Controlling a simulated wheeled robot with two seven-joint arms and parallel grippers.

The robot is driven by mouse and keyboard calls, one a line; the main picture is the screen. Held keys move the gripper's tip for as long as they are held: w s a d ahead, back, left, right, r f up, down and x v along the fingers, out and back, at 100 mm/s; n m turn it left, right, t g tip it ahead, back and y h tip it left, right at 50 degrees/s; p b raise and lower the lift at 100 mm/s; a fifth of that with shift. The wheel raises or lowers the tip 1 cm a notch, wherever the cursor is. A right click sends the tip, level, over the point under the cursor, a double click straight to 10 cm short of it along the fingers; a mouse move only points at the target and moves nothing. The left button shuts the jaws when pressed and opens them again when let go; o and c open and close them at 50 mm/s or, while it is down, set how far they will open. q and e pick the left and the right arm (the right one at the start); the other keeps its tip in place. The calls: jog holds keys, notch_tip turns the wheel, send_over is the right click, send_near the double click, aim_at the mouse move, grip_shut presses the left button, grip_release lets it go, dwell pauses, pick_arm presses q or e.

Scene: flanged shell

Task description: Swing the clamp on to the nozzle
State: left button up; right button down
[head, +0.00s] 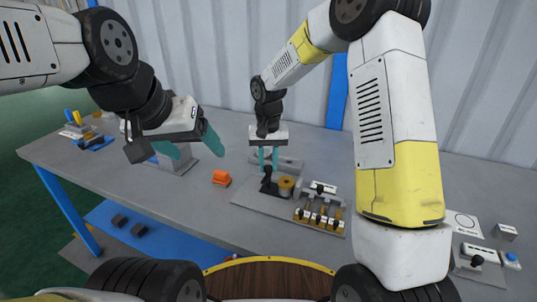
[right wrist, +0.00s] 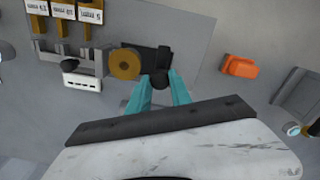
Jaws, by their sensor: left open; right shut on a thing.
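The nozzle appears to be the short brass-coloured cylinder (head: 286,183) on a grey plate; from above in the right wrist view it is a round ring (right wrist: 124,64). The black clamp (head: 267,186) stands right beside it; it also shows in the right wrist view (right wrist: 154,57). My right gripper (head: 268,166) points down with its teal fingers shut on the clamp's black knob (right wrist: 161,80). Whether the clamp touches the nozzle I cannot tell. My left gripper (head: 190,146) is open and empty, above the table to the left.
An orange block (head: 221,178) lies left of the plate. A rack with several brass-handled pieces (head: 320,213) stands right of the nozzle. A grey block (head: 290,163) is behind. A grey stand (head: 180,165) is under my left gripper. More fixtures (head: 478,259) sit at far right.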

jog(key=n, duration=0.8)
jog(key=shift+n, duration=0.3)
jog(key=n, duration=0.4)
jog(key=shift+n, duration=0.3)
jog(key=n, duration=0.4)
jog(key=shift+n, duration=0.3)
jog(key=c, duration=1.2)
grip_release()
jog(key=shift+o, duration=0.2)
